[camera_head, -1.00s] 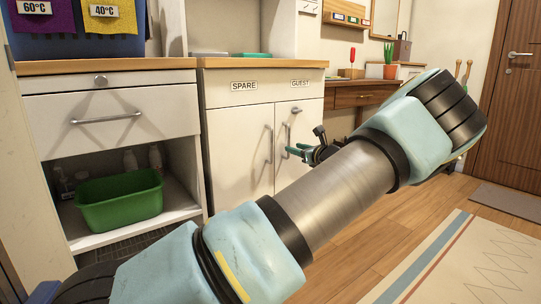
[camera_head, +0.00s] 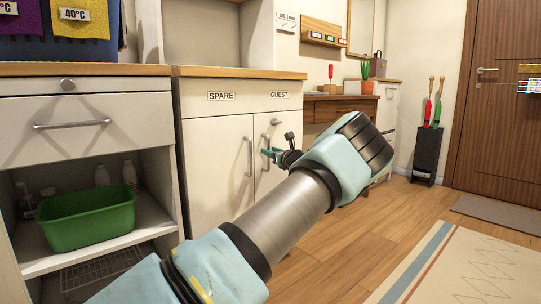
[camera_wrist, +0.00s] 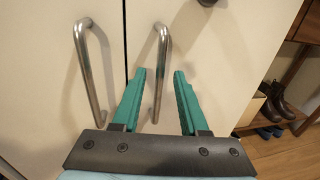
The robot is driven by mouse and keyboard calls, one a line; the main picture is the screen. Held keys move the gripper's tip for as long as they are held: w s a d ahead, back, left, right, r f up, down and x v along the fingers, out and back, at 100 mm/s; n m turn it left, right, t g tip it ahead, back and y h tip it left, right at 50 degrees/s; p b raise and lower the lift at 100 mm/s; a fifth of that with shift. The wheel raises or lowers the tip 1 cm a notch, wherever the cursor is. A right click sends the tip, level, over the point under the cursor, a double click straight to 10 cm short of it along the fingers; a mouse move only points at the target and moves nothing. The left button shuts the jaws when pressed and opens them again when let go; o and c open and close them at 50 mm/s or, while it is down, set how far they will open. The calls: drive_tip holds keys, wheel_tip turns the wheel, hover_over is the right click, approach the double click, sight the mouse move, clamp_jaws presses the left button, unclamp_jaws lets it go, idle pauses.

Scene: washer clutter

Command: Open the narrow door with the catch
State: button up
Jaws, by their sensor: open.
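The white cabinet (camera_head: 220,78) has two doors under the labels SPARE and GUEST. The left door (camera_head: 215,165) and the right door (camera_head: 266,180) are both shut. A small round dark catch (camera_head: 275,121) sits high on the right door; its lower edge shows at the top of the wrist view (camera_wrist: 207,2). The right door's upright bar handle (camera_wrist: 162,50) appears between my open teal fingers, nearer the left one. My gripper (camera_wrist: 161,74) holds nothing. I cannot tell whether the fingertips reach past the bar. The left door's handle (camera_wrist: 88,75) stands left of my gripper.
A green tub (camera_head: 88,216) sits in the open shelf at left, under a drawer (camera_head: 60,118). A wooden desk (camera_head: 335,107) stands beyond the cabinet. Shoes (camera_wrist: 277,103) lie at right in the wrist view. Wood floor and a rug (camera_head: 470,255) lie to the right.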

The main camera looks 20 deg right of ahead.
drive_tip(key=shift+w, duration=0.15)
clamp_jaws()
idle(1.4)
